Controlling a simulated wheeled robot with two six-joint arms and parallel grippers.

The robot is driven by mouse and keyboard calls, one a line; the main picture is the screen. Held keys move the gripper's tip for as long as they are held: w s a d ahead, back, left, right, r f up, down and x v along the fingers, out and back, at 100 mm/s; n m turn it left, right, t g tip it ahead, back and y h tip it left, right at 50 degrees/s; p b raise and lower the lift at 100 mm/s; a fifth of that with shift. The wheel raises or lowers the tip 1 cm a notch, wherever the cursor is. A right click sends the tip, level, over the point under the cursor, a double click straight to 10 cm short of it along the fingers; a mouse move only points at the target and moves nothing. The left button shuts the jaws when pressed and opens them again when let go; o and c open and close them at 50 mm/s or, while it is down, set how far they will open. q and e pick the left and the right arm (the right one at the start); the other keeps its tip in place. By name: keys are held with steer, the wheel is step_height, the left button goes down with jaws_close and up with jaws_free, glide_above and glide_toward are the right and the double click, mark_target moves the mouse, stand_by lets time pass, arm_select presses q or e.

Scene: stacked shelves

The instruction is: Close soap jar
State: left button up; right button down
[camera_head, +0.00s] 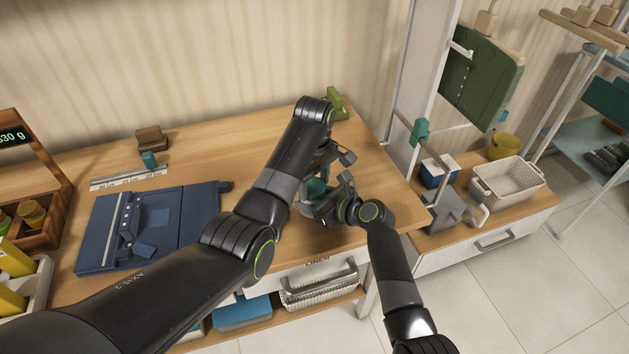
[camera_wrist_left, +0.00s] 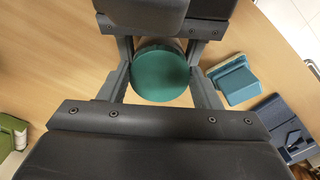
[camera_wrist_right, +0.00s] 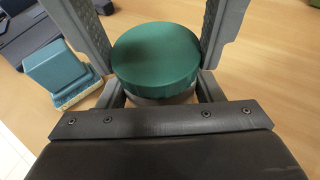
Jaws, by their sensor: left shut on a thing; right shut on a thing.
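The soap jar stands on the wooden table with its round green lid (camera_head: 316,187) on top. In the right wrist view the lid (camera_wrist_right: 156,55) sits over the grey jar body (camera_wrist_right: 165,98), with no clear gap between them. The lid (camera_wrist_left: 160,74) also shows from above in the left wrist view. My left gripper (camera_head: 328,160) is shut on the lid. My right gripper (camera_head: 324,208) is shut on the jar from the front side. My arms and fingers hide most of the jar in the head view. Whether the lid is fully tight cannot be told.
A teal block (camera_wrist_left: 234,80) with a pale base lies near the jar. A dark blue folder (camera_head: 150,225) lies at left, with a ruler (camera_head: 128,177) behind it. A green object (camera_head: 336,103) stands at the back.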

arm_select(q)
steer(key=m, duration=0.5)
steer(key=shift+a, duration=0.1)
steer(key=m, duration=0.5)
steer(key=shift+a, duration=0.1)
steer(key=o, duration=0.9)
steer(key=shift+s, duration=0.1)
steer(key=shift+d, duration=0.2)
steer(key=shift+a+r, duration=0.1)
steer(key=shift+r, duration=2.25)
